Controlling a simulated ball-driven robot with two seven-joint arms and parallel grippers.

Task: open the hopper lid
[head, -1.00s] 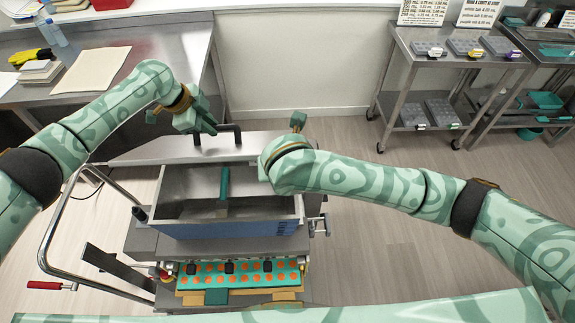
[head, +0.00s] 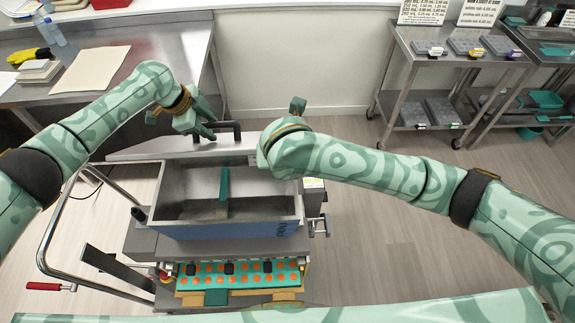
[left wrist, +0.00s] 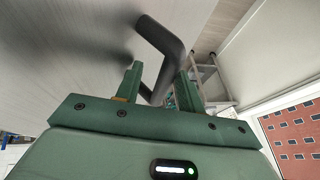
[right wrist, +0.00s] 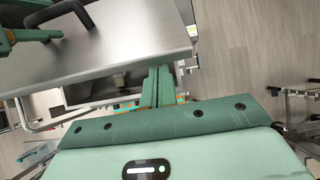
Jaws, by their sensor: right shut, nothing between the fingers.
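The hopper (head: 165,190) is a grey metal bin with a blue front panel, and its inside shows from above. The lid (head: 240,147) is a flat metal plate at its back edge, off the opening; it also fills the upper left of the right wrist view (right wrist: 120,45). The lid's black bar handle (head: 237,132) also shows in the left wrist view (left wrist: 162,45). My left gripper (left wrist: 160,85) is open, its fingers apart on either side of part of the handle; contact is unclear. My right gripper (right wrist: 158,85) is shut and empty, beside the lid's edge.
A teal bar (head: 224,184) lies inside the hopper. A teal mould tray (head: 240,278) with orange cavities sits below its front. A steel table (head: 150,70) stands at the back left, a trolley (head: 400,85) at the back right. Floor right of the machine is clear.

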